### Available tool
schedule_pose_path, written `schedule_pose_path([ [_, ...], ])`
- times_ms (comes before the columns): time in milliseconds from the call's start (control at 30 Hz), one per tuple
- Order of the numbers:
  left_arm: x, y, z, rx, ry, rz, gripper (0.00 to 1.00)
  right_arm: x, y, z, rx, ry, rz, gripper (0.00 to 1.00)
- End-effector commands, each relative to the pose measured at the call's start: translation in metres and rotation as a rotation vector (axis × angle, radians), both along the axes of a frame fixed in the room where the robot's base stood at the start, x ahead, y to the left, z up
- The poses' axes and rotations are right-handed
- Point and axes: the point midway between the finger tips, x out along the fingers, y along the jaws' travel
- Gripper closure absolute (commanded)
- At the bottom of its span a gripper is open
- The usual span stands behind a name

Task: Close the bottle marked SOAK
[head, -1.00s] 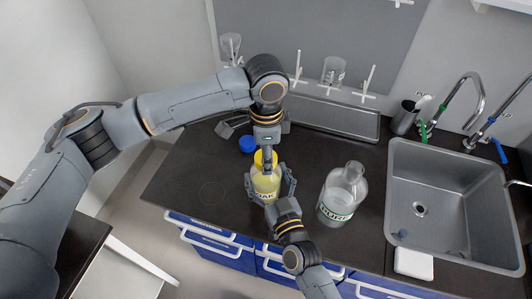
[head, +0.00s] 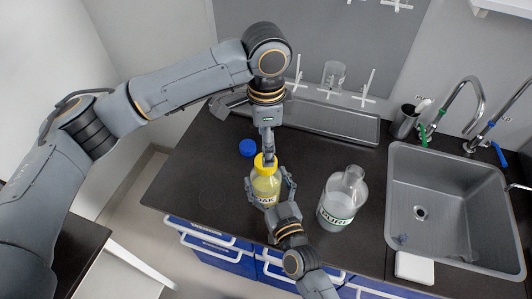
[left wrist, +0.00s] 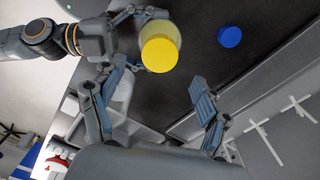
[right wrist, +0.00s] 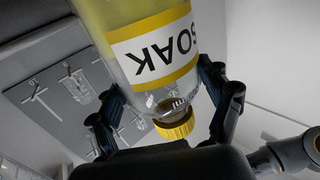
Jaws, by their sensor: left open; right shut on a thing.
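The SOAK bottle (head: 265,187) stands on the dark counter, with yellow contents and a white, yellow-edged label. A yellow cap (head: 265,163) sits on its mouth; how tightly cannot be told. The cap also shows in the left wrist view (left wrist: 160,53) and the right wrist view (right wrist: 176,127). My right gripper (head: 270,188) is shut around the bottle's body from the front. My left gripper (head: 268,152) is above and just behind the cap. In the left wrist view its open fingers (left wrist: 150,92) are spread wide with nothing between them, the cap lying ahead.
A PURE bottle (head: 342,197) without a cap stands right of my right gripper. A blue cap (head: 247,147) lies on the counter behind the SOAK bottle. A sink (head: 445,205) is at the right. A grey tray (head: 335,121) and pegboard (head: 320,40) are behind.

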Motion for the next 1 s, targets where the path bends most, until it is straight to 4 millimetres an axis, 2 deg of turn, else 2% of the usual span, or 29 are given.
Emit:
schedule_pose_path([
  [100,0.001,0.000,0.025,-0.001,-0.002,-0.001,0.24,0.000,0.000,0.001,0.002,-0.002,0.000,1.00],
  [300,0.001,0.000,0.050,0.000,-0.001,0.000,0.24,0.000,0.000,0.001,0.002,-0.002,0.000,1.00],
  [667,0.000,0.000,0.056,0.001,0.001,0.000,0.24,0.000,0.000,0.001,0.001,-0.002,0.000,1.00],
  [700,0.000,0.000,0.056,0.001,0.001,0.000,0.24,0.000,0.000,0.001,0.001,-0.002,0.000,0.18],
  [800,0.000,0.000,0.056,0.001,0.001,0.000,0.24,0.000,0.000,0.001,0.001,-0.002,0.000,0.00],
  [1000,0.000,0.000,0.056,0.001,0.001,0.000,0.24,0.000,0.000,0.000,0.000,-0.001,0.000,0.00],
])
